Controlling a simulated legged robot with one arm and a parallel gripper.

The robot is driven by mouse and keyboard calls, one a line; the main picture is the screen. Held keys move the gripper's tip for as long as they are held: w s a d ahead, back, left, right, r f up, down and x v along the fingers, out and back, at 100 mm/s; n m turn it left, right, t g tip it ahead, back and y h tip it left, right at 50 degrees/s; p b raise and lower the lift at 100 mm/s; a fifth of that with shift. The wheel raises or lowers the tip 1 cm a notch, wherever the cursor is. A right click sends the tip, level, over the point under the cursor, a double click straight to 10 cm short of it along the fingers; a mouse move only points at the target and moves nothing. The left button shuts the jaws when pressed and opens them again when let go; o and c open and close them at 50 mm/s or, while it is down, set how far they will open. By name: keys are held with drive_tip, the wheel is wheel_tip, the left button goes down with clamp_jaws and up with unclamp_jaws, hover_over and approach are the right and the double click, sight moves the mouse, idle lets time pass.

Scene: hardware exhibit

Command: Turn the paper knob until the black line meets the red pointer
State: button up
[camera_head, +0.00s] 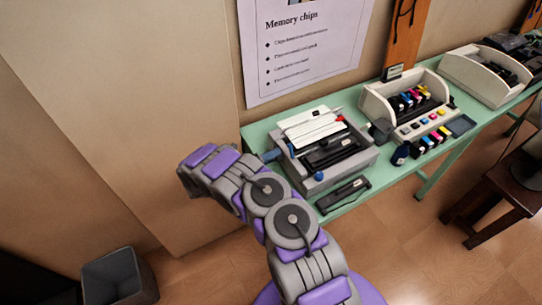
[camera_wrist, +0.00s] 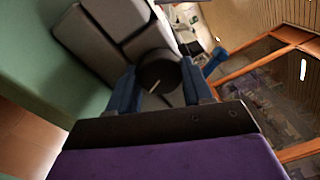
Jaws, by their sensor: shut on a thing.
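The grey printer (camera_head: 318,180) stands on the green table at the left end, with a white sheet and dark parts inside. In the wrist view, my gripper (camera_wrist: 160,88) has its blue fingers on either side of a dark round knob (camera_wrist: 158,68) with a short pale line on its face. My gripper is shut on this knob. In the head view, my gripper (camera_head: 268,157) reaches the printer's left side, and the knob is hidden there.
The green table (camera_head: 388,178) runs to the right with an open printer (camera_head: 378,97) holding coloured cartridges. A dark cartridge-like part (camera_head: 343,194) lies in front of the grey printer. A bin (camera_head: 118,278) stands on the floor, and a dark stool (camera_head: 500,195) at right.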

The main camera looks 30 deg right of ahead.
drive_tip(key=shift+w+n, duration=0.15)
drive_tip(key=shift+n, duration=0.55)
drive_tip(key=o, duration=0.8)
drive_tip(key=shift+w+f, duration=0.1)
drive_tip(key=shift+w, duration=0.05)
drive_tip(key=shift+o, duration=1.2)
drive_tip(key=shift+a, duration=0.1)
drive_tip(key=a+p, duration=0.2)
drive_tip(key=a, duration=1.5)
drive_tip(key=shift+s+a+f, duration=0.15)
drive_tip(key=shift+s+f, duration=0.1)
drive_tip(key=shift+s, duration=0.15)
